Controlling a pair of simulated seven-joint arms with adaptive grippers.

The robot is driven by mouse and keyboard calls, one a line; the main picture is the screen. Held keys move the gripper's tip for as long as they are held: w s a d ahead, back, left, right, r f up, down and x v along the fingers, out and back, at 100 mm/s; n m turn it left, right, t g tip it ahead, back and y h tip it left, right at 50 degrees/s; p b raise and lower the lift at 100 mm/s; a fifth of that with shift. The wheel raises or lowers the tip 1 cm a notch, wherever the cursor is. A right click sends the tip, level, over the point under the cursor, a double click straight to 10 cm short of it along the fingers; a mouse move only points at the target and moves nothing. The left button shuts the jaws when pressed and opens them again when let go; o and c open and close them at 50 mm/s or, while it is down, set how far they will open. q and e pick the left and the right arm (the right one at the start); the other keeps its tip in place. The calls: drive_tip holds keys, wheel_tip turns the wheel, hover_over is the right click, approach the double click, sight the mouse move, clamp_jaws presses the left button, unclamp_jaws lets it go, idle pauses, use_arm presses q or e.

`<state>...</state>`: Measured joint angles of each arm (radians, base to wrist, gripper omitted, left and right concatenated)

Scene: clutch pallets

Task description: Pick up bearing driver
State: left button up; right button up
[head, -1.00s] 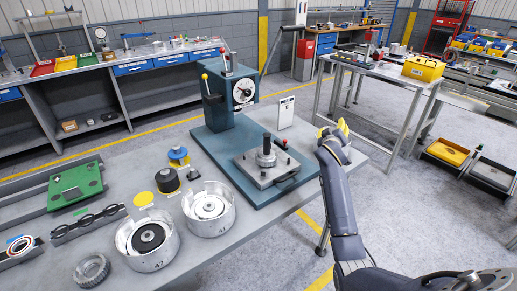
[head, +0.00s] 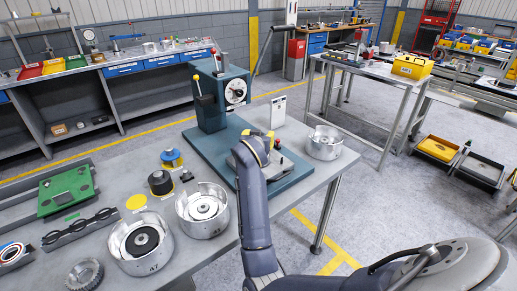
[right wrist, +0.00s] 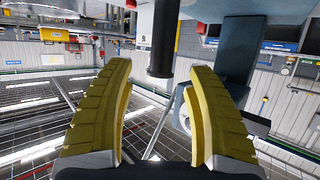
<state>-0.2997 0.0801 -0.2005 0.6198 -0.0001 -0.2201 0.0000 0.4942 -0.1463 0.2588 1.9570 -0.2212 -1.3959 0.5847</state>
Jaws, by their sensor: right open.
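The bearing driver (right wrist: 163,42) shows in the right wrist view as a dark cylindrical handle, its free end reaching between the fingertips. My right gripper (right wrist: 160,85) is open, with a yellow ribbed finger on each side and a gap to the handle. In the head view my right gripper (head: 257,143) is over the blue-green press base (head: 219,150). It hides the driver and most of the clamping fixture there. My left gripper is not in view.
The press (head: 222,95) stands just behind my right gripper. Round metal housings stand on the workbench, one at its right end (head: 325,145) and others at the front left (head: 203,208). A white panel (head: 278,112) stands beside the press.

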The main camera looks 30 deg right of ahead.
drive_tip(key=shift+x, duration=1.25)
drive_tip(key=shift+c, duration=0.2)
clamp_jaws()
drive_tip(key=shift+r, duration=0.1)
